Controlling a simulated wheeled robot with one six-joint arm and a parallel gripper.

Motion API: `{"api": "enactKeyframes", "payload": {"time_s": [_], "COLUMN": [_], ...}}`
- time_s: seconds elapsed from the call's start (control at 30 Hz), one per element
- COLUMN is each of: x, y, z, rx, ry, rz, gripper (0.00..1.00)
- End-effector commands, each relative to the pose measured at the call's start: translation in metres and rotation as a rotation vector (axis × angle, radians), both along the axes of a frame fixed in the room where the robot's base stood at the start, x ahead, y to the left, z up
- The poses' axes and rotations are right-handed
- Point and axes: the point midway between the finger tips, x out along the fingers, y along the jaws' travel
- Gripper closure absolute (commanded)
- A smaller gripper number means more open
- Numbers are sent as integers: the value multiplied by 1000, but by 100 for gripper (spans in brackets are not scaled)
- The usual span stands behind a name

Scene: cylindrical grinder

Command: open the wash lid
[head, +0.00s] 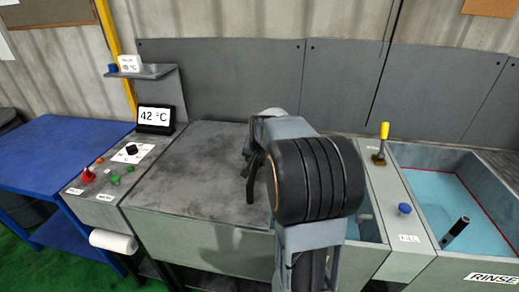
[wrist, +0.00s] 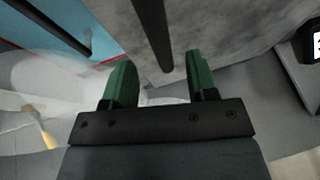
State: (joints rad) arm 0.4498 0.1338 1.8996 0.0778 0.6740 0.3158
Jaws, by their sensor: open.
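The wash lid (head: 190,175) is a mottled grey flat panel, lying level on the machine left of my arm. Its grey surface also shows in the wrist view (wrist: 235,30). My gripper (head: 252,175) is over the lid's right part, mostly hidden behind my own wrist in the head view. In the wrist view its two green-padded fingers (wrist: 160,75) are apart. A dark bar (wrist: 152,30), likely the lid's handle, runs down to the gap between the fingers. I see no clear contact with either finger.
The control panel with a 42 °C display (head: 156,117) is left of the lid. On the right are a yellow lever (head: 382,145), a blue knob (head: 404,209) and the rinse tank (head: 480,200) with a dark rod (head: 456,231). A blue table (head: 60,150) stands far left.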

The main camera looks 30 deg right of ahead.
Motion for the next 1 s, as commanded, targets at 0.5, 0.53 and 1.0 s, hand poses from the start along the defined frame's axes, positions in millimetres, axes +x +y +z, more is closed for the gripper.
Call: {"api": "enactKeyframes", "payload": {"time_s": [0.5, 0.53, 1.0], "x": [-32, -33, -35], "y": [11, 11, 12], "z": [73, 75, 80], "rx": [-1, -1, -1], "ry": [-1, -1, -1], "rz": [0, 0, 0], "gripper": [47, 47, 47]}}
